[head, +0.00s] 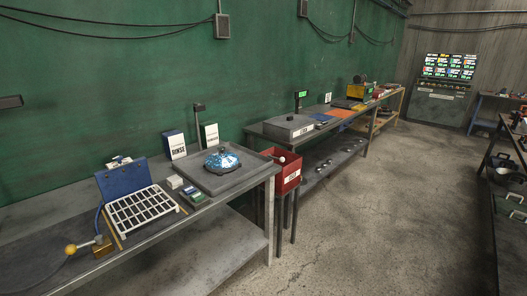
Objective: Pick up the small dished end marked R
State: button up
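I cannot make out a dished end with a readable R mark in the head view. A shiny blue and silver domed piece (222,160) sits on a dark grey square plate (205,184) on the near bench; I can read no letter on it. Several small pale round pieces (349,153) lie on the lower shelf of the second bench, too small to identify. My gripper is not in view.
The near bench (226,207) holds a white grid rack (143,211), a blue case (122,178) and a box marked RINSE (174,145). A red bin (288,171) stands between the benches. The concrete floor (385,210) is clear. A dark bench (511,230) stands right.

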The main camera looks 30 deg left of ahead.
aim_at(222, 161)
jog(key=u, duration=0.3)
jog(key=i, duration=1.6)
jog(key=u, duration=1.5)
jog(key=i, duration=0.9)
jog(key=u, duration=1.7)
jog(key=i, duration=0.9)
jog(key=u, duration=0.4)
